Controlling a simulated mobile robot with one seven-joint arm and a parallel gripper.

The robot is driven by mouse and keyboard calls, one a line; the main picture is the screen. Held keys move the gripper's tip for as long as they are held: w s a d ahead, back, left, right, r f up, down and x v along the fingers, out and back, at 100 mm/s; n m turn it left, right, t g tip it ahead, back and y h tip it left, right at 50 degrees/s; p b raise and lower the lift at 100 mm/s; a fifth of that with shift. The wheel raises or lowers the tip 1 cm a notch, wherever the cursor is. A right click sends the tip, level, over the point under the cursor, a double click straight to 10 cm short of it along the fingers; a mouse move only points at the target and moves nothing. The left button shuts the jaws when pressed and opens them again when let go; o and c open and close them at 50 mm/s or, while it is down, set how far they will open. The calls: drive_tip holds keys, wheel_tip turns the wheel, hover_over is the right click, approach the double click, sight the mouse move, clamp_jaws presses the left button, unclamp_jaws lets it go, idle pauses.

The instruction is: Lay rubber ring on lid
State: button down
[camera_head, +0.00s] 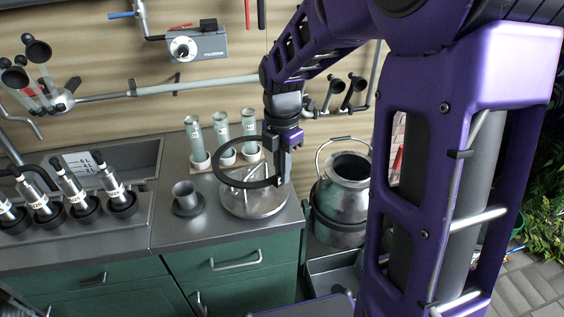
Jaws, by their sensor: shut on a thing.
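The rubber ring (221,176) is a dark, thin hoop. My gripper (282,177) is shut on its right side and holds it over the lid. The lid (255,205) is a round, shiny metal disc near the right end of the grey counter. The ring appears above the lid and shifted to its left, so its left part overhangs the counter. I cannot tell how large the gap between them is. The fingertips are small and partly dark against the ring.
A dark cup on a round base (186,197) stands just left of the lid. Several glass tubes in white holders (222,130) stand behind it. A metal churn (343,190) with a raised handle stands right of the counter. Capped bottles (75,190) line the left.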

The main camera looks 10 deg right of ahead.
drive_tip(key=shift+f, duration=2.45)
drive_tip(key=shift+f+b, duration=1.15)
drive_tip(key=shift+f, duration=1.2)
drive_tip(key=shift+f+p, duration=0.15)
drive_tip(key=shift+p, duration=0.2)
drive_tip(key=c, duration=0.9)
unclamp_jaws()
drive_tip(key=shift+o, duration=0.2)
wheel_tip(320, 180, up, 18)
drive_tip(key=shift+f+p, duration=0.25)
drive_tip(key=shift+p, duration=0.55)
drive_tip(key=shift+w, duration=0.1)
